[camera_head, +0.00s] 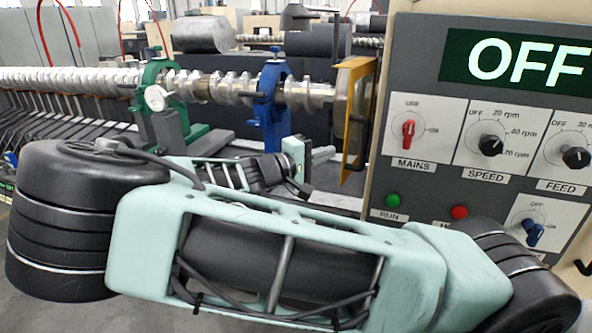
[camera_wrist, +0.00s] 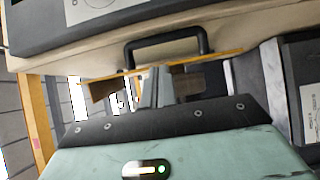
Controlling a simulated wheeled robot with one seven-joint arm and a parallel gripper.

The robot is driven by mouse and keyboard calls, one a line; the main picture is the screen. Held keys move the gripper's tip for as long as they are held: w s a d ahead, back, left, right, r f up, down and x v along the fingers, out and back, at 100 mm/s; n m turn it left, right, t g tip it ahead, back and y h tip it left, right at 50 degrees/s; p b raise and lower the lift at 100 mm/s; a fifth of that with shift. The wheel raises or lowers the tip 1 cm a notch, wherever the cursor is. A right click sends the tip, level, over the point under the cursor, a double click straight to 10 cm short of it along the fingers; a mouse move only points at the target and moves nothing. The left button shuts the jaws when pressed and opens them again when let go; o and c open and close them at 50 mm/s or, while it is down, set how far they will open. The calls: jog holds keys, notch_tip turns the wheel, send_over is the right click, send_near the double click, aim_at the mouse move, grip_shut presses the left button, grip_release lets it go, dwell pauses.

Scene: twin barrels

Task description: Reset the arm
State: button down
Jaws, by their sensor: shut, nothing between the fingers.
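My teal arm (camera_head: 270,250) stretches across the lower part of the head view, with black joints at both ends.
A control panel (camera_head: 440,190) reading OFF stands close at the right, with red, black and blue knobs. A long metal shaft (camera_head: 225,88) runs through green (camera_head: 160,75) and blue (camera_head: 270,95) supports. A yellow-framed guard (camera_head: 358,105) stands beside the panel.

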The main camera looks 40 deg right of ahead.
jog(key=a+b, duration=0.2)
jog(key=a, duration=0.7)
jog(key=shift+w, duration=0.25)
